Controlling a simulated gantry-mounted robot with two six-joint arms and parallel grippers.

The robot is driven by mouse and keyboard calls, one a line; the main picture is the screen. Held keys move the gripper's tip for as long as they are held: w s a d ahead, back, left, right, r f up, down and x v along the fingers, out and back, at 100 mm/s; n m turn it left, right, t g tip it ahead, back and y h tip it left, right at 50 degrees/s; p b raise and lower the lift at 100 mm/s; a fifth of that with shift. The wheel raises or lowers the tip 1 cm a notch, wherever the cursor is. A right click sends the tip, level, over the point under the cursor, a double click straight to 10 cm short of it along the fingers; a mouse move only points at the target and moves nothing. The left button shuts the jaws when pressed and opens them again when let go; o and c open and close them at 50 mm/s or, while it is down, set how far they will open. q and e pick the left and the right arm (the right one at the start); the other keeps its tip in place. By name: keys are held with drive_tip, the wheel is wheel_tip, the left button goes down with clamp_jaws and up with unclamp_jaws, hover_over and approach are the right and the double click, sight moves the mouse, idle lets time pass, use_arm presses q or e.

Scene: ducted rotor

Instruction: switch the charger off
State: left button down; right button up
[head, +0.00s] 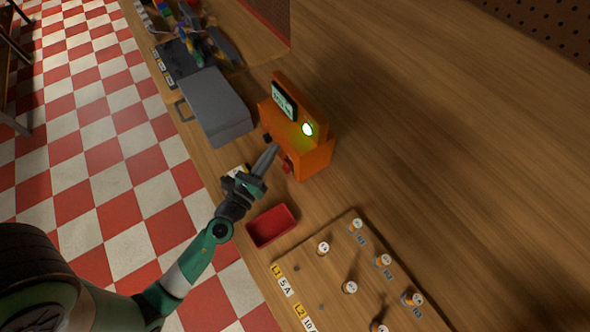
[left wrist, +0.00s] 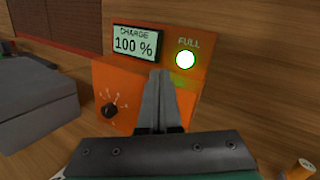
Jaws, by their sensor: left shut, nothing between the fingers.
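The charger (head: 299,132) is an orange box on the wooden table. In the left wrist view its display (left wrist: 136,43) reads CHARGE 100 %. A round lamp (left wrist: 185,60) marked FULL glows greenish white. A black knob (left wrist: 110,110) with tick marks around it sits on the lower left of the front face. A red part (head: 287,167) shows low on the charger's front in the head view. My left gripper (head: 272,150) is shut and empty, with its fingertips close before the charger's front; contact cannot be told. It hides part of the front in the left wrist view (left wrist: 158,85). My right gripper is not in view.
A grey box (head: 215,105) stands left of the charger. A red tray (head: 272,226) lies near the table's front edge. A wooden board (head: 340,270) with several pegs is at the lower right. Tools and a dark mat lie at the upper left. The table behind the charger is clear.

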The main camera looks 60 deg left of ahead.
sight(287, 166)
use_arm(q)
drive_tip(key=s+f+g, duration=0.1)
drive_tip(key=s+f, duration=0.1)
drive_tip(key=f, duration=0.1)
drive_tip(key=s+f+g, duration=0.1)
drive_tip(key=s+f, duration=0.2)
drive_tip(key=s+f+g+b, duration=0.1)
drive_tip(key=s+f, duration=0.1)
drive_tip(key=f, duration=0.1)
drive_tip(key=shift+s+f+n, duration=0.2)
drive_tip(key=shift+f+n, duration=0.1)
drive_tip(key=shift+n, duration=0.1)
drive_tip(key=shift+s+a+f, duration=0.2)
drive_tip(key=shift+s+a, duration=0.1)
drive_tip(key=shift+w, duration=0.15)
drive_tip(key=shift+w, duration=0.3)
drive_tip(key=w+f, duration=0.1)
drive_tip(key=w, duration=0.1)
drive_tip(key=w+f, duration=0.1)
drive_tip(key=w, duration=0.1)
drive_tip(key=w+f, duration=0.1)
drive_tip(key=w, duration=0.1)
drive_tip(key=shift+w+f, duration=0.3)
drive_tip(key=shift+w, duration=0.3)
drive_tip(key=shift+w, duration=0.1)
idle(0.3)
